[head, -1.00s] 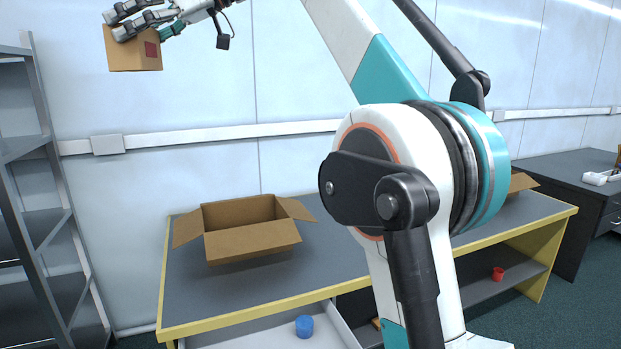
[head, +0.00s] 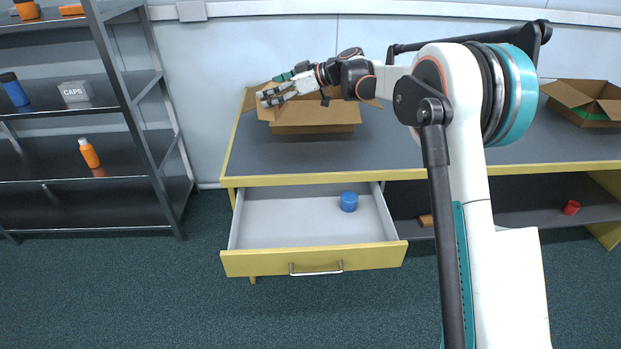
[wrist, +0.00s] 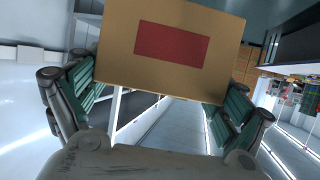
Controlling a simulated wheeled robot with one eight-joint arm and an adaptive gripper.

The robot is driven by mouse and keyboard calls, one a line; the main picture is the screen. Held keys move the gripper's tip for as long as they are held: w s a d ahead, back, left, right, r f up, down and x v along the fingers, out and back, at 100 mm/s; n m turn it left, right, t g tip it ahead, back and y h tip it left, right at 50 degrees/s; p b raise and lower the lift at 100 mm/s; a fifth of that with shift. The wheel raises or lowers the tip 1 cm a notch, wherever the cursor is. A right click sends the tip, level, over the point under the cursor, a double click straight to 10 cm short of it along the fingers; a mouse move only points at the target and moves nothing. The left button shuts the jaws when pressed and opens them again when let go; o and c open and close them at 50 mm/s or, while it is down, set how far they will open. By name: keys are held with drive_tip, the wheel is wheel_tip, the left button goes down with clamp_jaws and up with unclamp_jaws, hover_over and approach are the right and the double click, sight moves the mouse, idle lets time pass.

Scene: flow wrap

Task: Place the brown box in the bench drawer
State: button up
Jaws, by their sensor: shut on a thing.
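In the wrist view the box (wrist: 170,72), with a red label, fills the top middle between the green-padded fingers of my gripper (wrist: 160,92). The bench drawer (head: 280,226) is pulled open, below and to the right of the held box. A blue round container (head: 349,201) stands at its back right.
An open carton (head: 315,128) stands on the bench behind my gripper; another (head: 590,119) is at the right. A grey shelf rack (head: 150,125) stands left. A red cup (head: 571,207) is on the bench's lower shelf. Most of the drawer floor is clear.

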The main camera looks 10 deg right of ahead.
wheel_tip(320, 180, down, 15)
drive_tip(key=s, duration=0.2)
drive_tip(key=b, duration=0.2)
hover_over(281, 232)
wheel_tip(281, 232, down, 11)
drive_tip(key=shift+m+t, duration=0.3)
drive_tip(key=shift+t, duration=0.1)
drive_tip(key=shift+a+f+b, duration=0.1)
drive_tip(key=shift+f+b, duration=3.1)
drive_tip(key=shift+f, duration=6.8)
drive_tip(key=shift+r, duration=0.1)
drive_tip(key=shift+s, duration=0.1)
drive_tip(key=o, duration=1)
drive_tip(key=shift+c, duration=0.2)
drive_tip(key=shift+o, duration=0.5)
